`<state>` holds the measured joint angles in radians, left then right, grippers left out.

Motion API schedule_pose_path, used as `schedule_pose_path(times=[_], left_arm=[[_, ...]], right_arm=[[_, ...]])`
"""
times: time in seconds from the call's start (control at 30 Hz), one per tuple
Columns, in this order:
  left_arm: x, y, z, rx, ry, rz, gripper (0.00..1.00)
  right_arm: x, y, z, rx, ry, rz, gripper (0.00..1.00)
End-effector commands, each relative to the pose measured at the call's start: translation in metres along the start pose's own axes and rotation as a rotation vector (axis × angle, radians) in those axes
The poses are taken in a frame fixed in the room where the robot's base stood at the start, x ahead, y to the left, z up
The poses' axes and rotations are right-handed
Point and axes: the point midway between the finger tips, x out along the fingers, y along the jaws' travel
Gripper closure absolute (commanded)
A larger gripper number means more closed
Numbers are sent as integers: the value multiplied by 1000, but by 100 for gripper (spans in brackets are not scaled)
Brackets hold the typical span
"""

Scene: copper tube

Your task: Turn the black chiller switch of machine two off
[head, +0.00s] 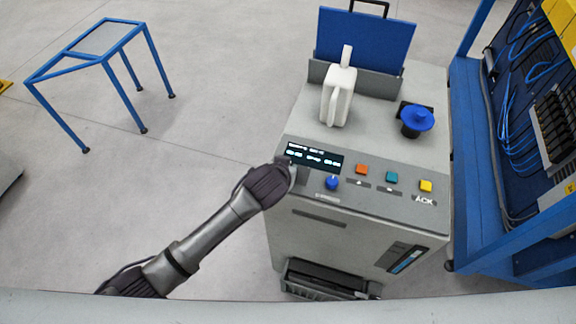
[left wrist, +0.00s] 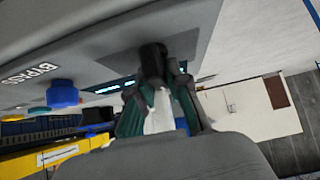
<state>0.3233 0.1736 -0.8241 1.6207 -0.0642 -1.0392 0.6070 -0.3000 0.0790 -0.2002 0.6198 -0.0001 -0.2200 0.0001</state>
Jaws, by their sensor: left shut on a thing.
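The machine (head: 350,225) is a grey cabinet with a sloped control panel. The black chiller switch (left wrist: 153,56) shows in the left wrist view as a dark knob on a dark plate on the panel. My left gripper (left wrist: 163,78) is shut on it, with its green-padded fingers on either side. In the head view my left wrist covers the switch and the fingers. Which way the switch points cannot be told. A blue knob (head: 332,182) sits beside it, below the display (head: 315,157); it also shows in the wrist view (left wrist: 62,93) near a BYPASS label. My right gripper is not in view.
Orange (head: 361,169), teal (head: 392,177) and yellow (head: 426,186) buttons line the panel. A white jug (head: 338,97) and a blue-topped cap (head: 418,121) are on the machine. An open blue cabinet (head: 470,160) stands close right. Floor at left is clear up to a blue-framed table (head: 70,52).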

Motion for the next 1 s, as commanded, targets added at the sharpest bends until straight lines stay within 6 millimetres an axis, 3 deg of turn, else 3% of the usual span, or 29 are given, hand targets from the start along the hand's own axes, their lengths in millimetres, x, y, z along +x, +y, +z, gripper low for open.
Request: schedule_pose_path(times=[0.47,0.5,0.6,1.0], left_arm=[[0,0,1,-11,-1,-9,100],[0,0,1,-10,-1,-9,77],[0,0,1,-10,-1,-8,60],[-5,0,0,-9,1,-7,58]], right_arm=[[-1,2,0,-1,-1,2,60],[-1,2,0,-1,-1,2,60],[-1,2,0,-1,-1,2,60],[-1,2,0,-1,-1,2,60]])
